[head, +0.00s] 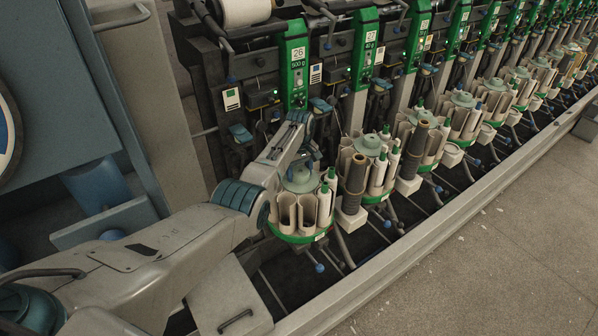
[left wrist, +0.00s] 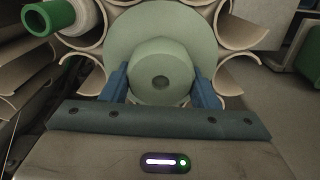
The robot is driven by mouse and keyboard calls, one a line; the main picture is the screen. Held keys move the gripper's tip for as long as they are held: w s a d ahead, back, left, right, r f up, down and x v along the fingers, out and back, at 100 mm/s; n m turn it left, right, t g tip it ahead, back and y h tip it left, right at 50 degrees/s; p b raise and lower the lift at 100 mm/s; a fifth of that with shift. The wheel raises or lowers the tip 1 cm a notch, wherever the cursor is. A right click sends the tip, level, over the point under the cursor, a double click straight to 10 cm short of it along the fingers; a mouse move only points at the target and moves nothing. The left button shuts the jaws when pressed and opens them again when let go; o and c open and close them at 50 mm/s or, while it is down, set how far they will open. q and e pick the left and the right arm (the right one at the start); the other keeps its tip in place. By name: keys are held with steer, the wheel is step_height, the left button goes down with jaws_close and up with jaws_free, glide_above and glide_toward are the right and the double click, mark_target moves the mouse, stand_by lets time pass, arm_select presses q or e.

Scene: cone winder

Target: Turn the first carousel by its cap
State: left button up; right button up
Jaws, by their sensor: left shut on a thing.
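The first carousel (head: 300,212) stands nearest to me, below the green panel numbered 26. It is a ring of cream half-round pockets on a green base, with a pale green cap on top. My right gripper is not in view.
White tubes with green ends (head: 326,200) stand in pockets at the carousel's right side. A dark bobbin (head: 356,174) stands close by on the right. More carousels run off to the upper right. A metal rail (head: 420,232) borders the machine, with open floor beyond.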

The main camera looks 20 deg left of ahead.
arm_select(q)
steer(key=shift+r, duration=0.1)
steer(key=o, duration=1.4)
steer(key=shift+r, duration=0.1)
step_height(320, 180, up, 11)
steer(key=b, duration=0.2)
steer(key=shift+f, duration=0.2)
